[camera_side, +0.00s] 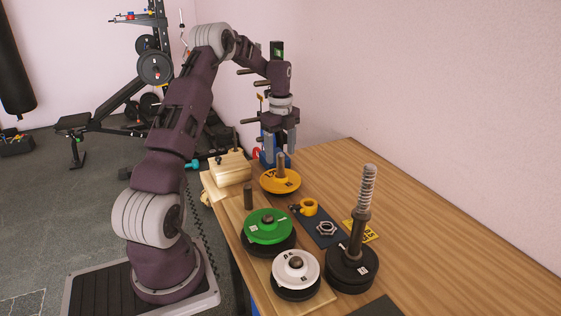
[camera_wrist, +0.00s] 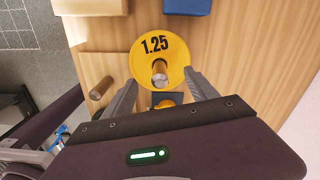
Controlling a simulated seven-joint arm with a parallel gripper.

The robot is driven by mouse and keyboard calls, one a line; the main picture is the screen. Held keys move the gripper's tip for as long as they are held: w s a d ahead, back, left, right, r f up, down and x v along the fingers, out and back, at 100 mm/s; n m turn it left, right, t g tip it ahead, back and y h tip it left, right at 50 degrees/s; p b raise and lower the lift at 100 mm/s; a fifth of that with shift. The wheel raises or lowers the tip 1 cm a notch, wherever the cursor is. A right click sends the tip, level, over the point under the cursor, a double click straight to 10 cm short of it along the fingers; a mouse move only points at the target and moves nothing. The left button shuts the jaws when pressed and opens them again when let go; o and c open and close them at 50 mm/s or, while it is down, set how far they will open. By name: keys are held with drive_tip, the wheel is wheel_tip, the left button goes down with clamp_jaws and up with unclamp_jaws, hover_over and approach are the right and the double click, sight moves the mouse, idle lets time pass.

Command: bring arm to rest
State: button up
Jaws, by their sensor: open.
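My gripper (camera_side: 280,158) hangs pointing down above the yellow plate (camera_side: 274,186) in the side view. Its two fingers are apart with nothing held between them. The yellow plate lies flat around an upright peg (camera_side: 281,168), whose top is close below the fingertips. In the wrist view my gripper (camera_wrist: 162,82) shows a finger on each side of the picture's middle. The yellow plate (camera_wrist: 176,62), marked 1.25, and its peg (camera_wrist: 160,72) show beyond and between the fingers.
A green plate (camera_side: 258,230) and a white plate (camera_side: 285,272) lie on black plates. A bare peg (camera_side: 248,196) stands near them. A tall spring-topped post (camera_side: 358,230) rises at right. The table's far right is clear.

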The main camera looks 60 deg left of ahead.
drive_tip(key=d+r+n+t+y, duration=0.1)
drive_tip(key=d+r+n, duration=0.3)
drive_tip(key=d+r, duration=0.9)
drive_tip(key=s+d+r+n+t, duration=0.1)
drive_tip(key=s+d+r+n, duration=0.2)
drive_tip(key=d, duration=0.4)
drive_tip(key=s+d+r+n+t, duration=0.1)
drive_tip(key=s+d+r, duration=0.1)
drive_tip(key=s+d, duration=0.35)
drive_tip(key=s+d+f+n+t+h, duration=0.1)
drive_tip(key=s+d+n+t, duration=0.1)
drive_tip(key=s+d+n, duration=0.5)
drive_tip(key=s+d, duration=0.3)
drive_tip(key=s, duration=0.4)
drive_tip(key=shift+f+t, duration=0.3)
drive_tip(key=shift+f, duration=0.1)
